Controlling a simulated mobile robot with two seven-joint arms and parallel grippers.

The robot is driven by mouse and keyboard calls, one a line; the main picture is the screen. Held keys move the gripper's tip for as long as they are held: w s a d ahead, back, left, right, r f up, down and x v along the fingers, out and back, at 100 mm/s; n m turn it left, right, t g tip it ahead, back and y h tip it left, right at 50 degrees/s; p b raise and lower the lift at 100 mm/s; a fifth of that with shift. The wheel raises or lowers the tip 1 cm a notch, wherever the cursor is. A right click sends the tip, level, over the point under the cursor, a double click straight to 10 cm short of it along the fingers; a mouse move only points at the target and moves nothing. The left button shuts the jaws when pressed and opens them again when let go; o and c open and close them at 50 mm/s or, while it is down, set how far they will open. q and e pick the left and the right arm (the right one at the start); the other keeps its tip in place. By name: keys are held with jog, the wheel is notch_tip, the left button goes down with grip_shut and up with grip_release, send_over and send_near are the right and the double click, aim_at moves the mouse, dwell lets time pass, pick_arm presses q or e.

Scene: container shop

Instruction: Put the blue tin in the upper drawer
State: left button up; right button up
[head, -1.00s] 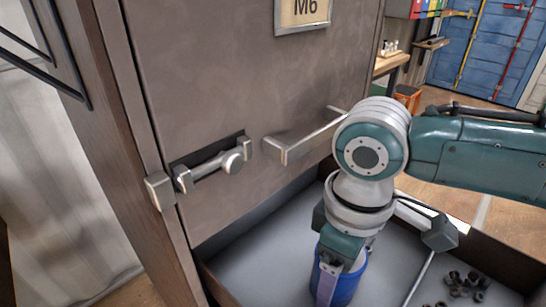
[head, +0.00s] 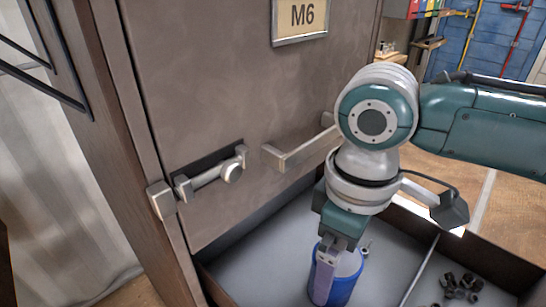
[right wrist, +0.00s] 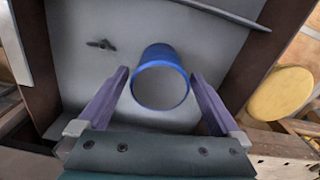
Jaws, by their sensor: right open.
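The blue tin (head: 345,280) stands on the grey floor of an open drawer (head: 255,268). In the right wrist view, the tin (right wrist: 160,78) lies between my right gripper's spread fingers, with a visible gap on each side. My right gripper (head: 326,288) points down over the tin in the head view, and one finger hides part of it. The gripper is open and holds nothing. A brown panel (head: 220,100) labelled M6 rises behind the drawer, with a bar handle (head: 295,154) and a latch (head: 212,172). My left gripper is not in view.
A thin divider (head: 422,272) crosses the drawer right of the tin. Several dark fittings (head: 458,287) lie beyond it. A small metal piece (right wrist: 101,45) lies near the tin. A round yellow object (right wrist: 282,94) is outside the drawer.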

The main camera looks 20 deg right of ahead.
notch_tip(320, 180, up, 8)
jog(key=shift+f+p, duration=0.1)
jog(key=shift+p, duration=0.6)
jog(key=shift+s+a, duration=0.15)
jog(key=shift+a, duration=0.15)
jog(key=s+a+f+t+y, duration=0.2)
jog(key=s+a, duration=0.4)
jog(key=s+d+m+t+h, duration=0.1)
jog(key=s+d+m, duration=0.3)
jog(key=s+d, duration=0.2)
jog(key=shift+s+d+t+h, duration=0.3)
jog(key=shift+d+h, duration=0.05)
jog(key=shift+h, duration=0.05)
jog(key=shift+r, duration=0.15)
